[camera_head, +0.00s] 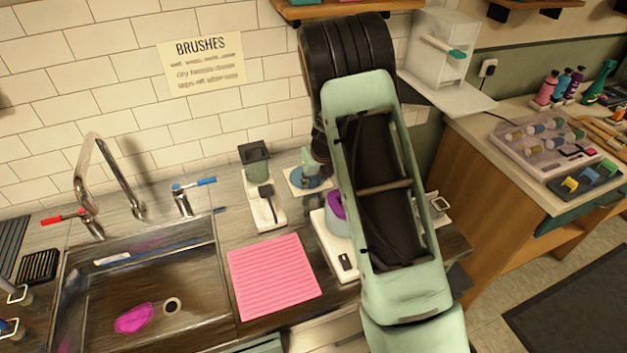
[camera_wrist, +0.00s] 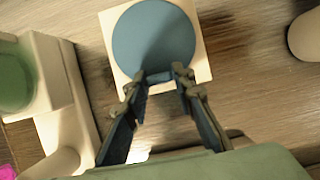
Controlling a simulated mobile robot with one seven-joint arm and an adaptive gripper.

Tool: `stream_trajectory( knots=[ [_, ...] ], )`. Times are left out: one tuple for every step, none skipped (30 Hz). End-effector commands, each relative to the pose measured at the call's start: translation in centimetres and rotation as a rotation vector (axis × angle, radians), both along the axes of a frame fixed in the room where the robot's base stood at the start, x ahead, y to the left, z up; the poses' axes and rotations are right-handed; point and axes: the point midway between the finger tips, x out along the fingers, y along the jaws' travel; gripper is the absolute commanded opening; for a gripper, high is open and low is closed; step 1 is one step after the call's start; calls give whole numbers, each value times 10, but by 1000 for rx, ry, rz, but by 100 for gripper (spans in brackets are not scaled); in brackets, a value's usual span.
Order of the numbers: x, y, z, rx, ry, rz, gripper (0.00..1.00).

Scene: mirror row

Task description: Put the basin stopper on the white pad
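The basin stopper (camera_wrist: 152,35) is a round blue disc with a small grip part between my fingertips. It lies over the middle of the square white pad (camera_wrist: 112,22), with the pad's corners showing around it. Whether the disc touches the pad or is just above it is hard to tell. My gripper (camera_wrist: 161,76) appears shut on the stopper's grip part, with a finger on each side. In the head view the stopper (camera_head: 308,183) and the white pad (camera_head: 293,176) show beside my arm, partly hidden by my gripper (camera_head: 312,163).
A white stand with a purple-topped pot (camera_head: 330,225) is nearer, partly behind my arm. A pink ribbed mat (camera_head: 274,275) lies in front. The sink (camera_head: 140,290) is at the left.

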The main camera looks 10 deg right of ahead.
Motion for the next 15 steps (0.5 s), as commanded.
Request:
stream_trajectory(
  knots=[
    [0,0,0,0,0,0,31],
    [0,0,0,0,0,0,34],
    [0,0,0,0,0,0,39],
    [0,0,0,0,0,0,39],
    [0,0,0,0,0,0,39],
    [0,0,0,0,0,0,39],
    [0,0,0,0,0,0,39],
    [0,0,0,0,0,0,39],
    [0,0,0,0,0,0,39],
    [0,0,1,0,0,0,39],
    [0,0,1,0,0,0,39],
    [0,0,2,0,-1,0,39],
    [0,0,4,0,-1,0,39],
    [0,0,5,0,-1,1,39],
    [-1,0,8,-1,-2,1,39]
  ],
)
